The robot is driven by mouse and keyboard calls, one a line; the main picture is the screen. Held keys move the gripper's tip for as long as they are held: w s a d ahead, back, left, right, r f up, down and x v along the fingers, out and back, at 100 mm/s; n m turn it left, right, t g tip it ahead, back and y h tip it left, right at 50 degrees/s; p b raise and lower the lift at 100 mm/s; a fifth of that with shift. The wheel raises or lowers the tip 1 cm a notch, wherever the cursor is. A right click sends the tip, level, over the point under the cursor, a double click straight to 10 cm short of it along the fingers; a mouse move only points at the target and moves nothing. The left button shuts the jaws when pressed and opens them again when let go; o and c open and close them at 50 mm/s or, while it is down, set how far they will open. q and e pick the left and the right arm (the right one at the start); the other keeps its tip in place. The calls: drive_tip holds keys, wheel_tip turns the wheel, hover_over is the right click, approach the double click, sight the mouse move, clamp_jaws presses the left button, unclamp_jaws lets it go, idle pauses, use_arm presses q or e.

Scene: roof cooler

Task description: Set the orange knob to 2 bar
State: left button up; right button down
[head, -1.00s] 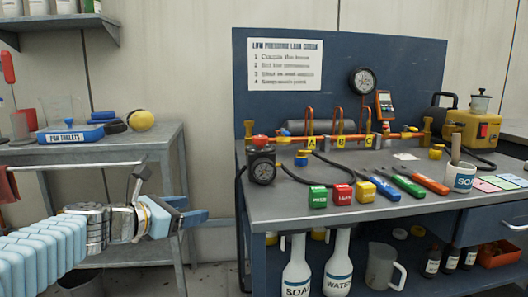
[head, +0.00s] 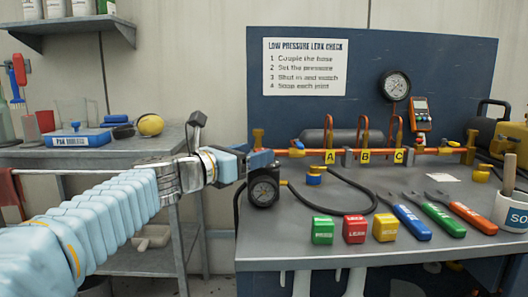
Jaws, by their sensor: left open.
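The regulator with its round black gauge (head: 264,189) stands at the left end of the workbench. My left gripper (head: 258,160) is at the top of the regulator, in front of where the orange knob sits. The knob is hidden behind the gripper, so its setting cannot be read. The gripper is open, but I cannot tell whether its fingers are around the knob or touching it. The needle on the gauge is too small to read. My right gripper is not in view.
A black hose (head: 345,185) curves across the bench (head: 300,262). Green (head: 322,230), red (head: 354,229) and yellow (head: 386,227) blocks stand near the front edge. An orange pipe with tags A, B, C (head: 364,157) runs behind. Colour-handled tools (head: 440,217) lie to the right.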

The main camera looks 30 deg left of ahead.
use_arm(q)
drive_tip(key=shift+x, duration=1.95)
drive_tip(key=c, duration=0.9)
